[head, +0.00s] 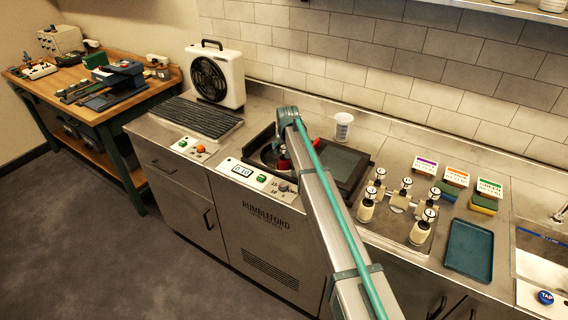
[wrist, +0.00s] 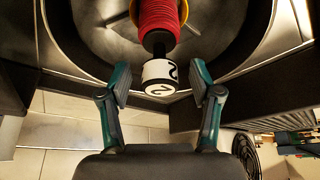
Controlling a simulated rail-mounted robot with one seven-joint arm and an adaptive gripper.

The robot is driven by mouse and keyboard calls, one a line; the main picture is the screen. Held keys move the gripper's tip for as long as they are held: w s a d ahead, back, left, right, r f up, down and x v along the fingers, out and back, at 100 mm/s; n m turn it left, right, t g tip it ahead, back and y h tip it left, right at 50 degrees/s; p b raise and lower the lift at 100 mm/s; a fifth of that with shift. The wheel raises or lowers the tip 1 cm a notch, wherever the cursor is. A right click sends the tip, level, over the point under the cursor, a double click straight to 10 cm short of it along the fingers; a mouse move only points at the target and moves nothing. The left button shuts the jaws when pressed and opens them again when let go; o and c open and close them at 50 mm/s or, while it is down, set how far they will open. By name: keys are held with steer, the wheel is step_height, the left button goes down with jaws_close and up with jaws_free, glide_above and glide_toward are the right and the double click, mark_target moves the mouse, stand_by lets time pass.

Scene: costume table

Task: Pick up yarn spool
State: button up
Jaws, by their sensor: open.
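The red yarn spool (wrist: 158,20) shows at the top of the wrist view, with a black neck and a white end cap (wrist: 158,76) marked 2. It is in a round dark metal basin (wrist: 100,38). My gripper (wrist: 160,84) is open, with one finger on each side of the white cap. I see gaps between the fingers and the cap. In the head view, my arm covers much of the basin area, and the spool and fingers are hard to make out there.
A tray (head: 396,226) with several white spool-like pieces stands right of my arm. Beyond it are a blue tray (head: 469,250) and labelled cards (head: 457,176). A white cup (head: 343,127) stands behind the basin. A fan (head: 214,77) and a black ribbed mat (head: 197,117) are left.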

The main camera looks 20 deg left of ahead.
jaws_close()
stand_by(0.3)
steer(key=shift+r, duration=0.1)
step_height(320, 180, up, 16)
steer(key=b, duration=0.1)
stand_by(1.0)
steer(key=shift+r, duration=0.1)
steer(key=shift+r+p, duration=0.9)
steer(key=shift+r, duration=1.95)
